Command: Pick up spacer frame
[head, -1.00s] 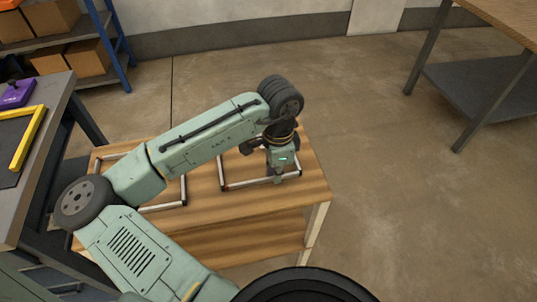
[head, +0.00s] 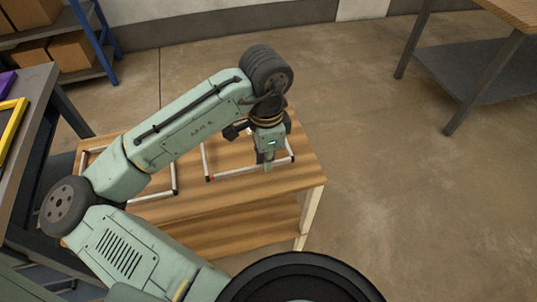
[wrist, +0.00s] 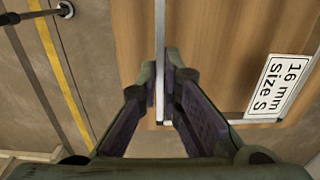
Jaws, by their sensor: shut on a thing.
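The spacer frame (head: 232,174) is a thin silver rectangle with dark corners at the right part of the wooden table. My gripper (head: 267,165) is over its right side, pointing down. In the wrist view my gripper (wrist: 162,85) is shut on one thin bar of the spacer frame (wrist: 160,35), which runs between the fingertips. Another bar runs off to the right below it. The frame is at or just above the tabletop; I cannot tell which. My arm and gripper hide part of it.
A second silver frame (head: 174,170) lies to the left on the wooden table (head: 225,205), partly behind my arm. A white label reading "16 mm Size S" (wrist: 280,88) is near the held bar. A grey bench with a yellow frame (head: 12,130) stands left. Open floor lies right.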

